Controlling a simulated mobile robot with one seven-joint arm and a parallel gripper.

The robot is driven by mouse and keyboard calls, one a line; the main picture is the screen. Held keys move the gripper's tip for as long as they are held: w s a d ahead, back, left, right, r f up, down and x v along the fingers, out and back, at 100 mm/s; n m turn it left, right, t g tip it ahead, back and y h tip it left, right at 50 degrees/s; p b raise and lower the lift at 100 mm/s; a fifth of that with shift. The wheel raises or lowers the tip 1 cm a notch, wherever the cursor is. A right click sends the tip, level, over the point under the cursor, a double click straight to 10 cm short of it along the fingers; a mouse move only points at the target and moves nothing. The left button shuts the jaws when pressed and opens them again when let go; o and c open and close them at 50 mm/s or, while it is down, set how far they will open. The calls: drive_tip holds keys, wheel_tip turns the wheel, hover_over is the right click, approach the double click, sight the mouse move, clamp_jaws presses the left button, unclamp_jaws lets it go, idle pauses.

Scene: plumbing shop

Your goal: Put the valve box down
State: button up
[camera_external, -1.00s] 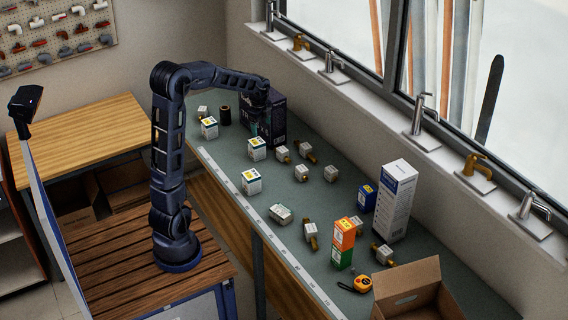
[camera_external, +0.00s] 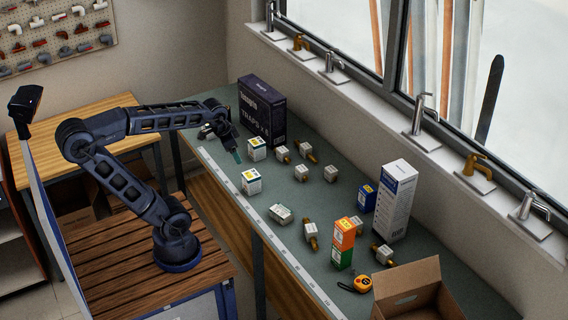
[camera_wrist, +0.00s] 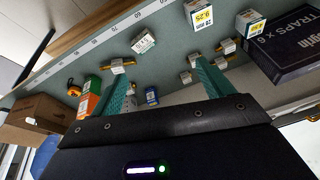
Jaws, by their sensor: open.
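My gripper (camera_external: 237,157) is open and empty above the front edge of the counter; its teal fingers (camera_wrist: 161,68) are spread apart in the wrist view. I cannot tell for sure which carton is the valve box. Two white cartons with yellow labels stand upright on the counter to the right of my gripper: one farther back (camera_external: 256,149) and one nearer (camera_external: 251,183). In the wrist view such cartons show at the top, one (camera_wrist: 200,15) and another (camera_wrist: 250,22), apart from the fingers.
A large dark TRAPS box (camera_external: 262,112) stands at the back. A tall white box (camera_external: 395,203), a blue carton (camera_external: 367,198), an orange tape measure (camera_external: 361,284) and an open cardboard box (camera_external: 412,290) are toward the right. Several small valves lie between. Bare counter (camera_external: 283,240) shows along the front.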

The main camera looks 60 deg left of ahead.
drive_tip(key=s+d+f+n, duration=0.1)
drive_tip(key=s+d+n, duration=0.1)
drive_tip(key=s, duration=0.3)
drive_tip(key=shift+s+d+f+t, duration=0.15)
drive_tip(key=shift+s+t, duration=0.15)
drive_tip(key=shift+s, duration=0.05)
drive_tip(key=shift+o, duration=0.4)
idle(1.4)
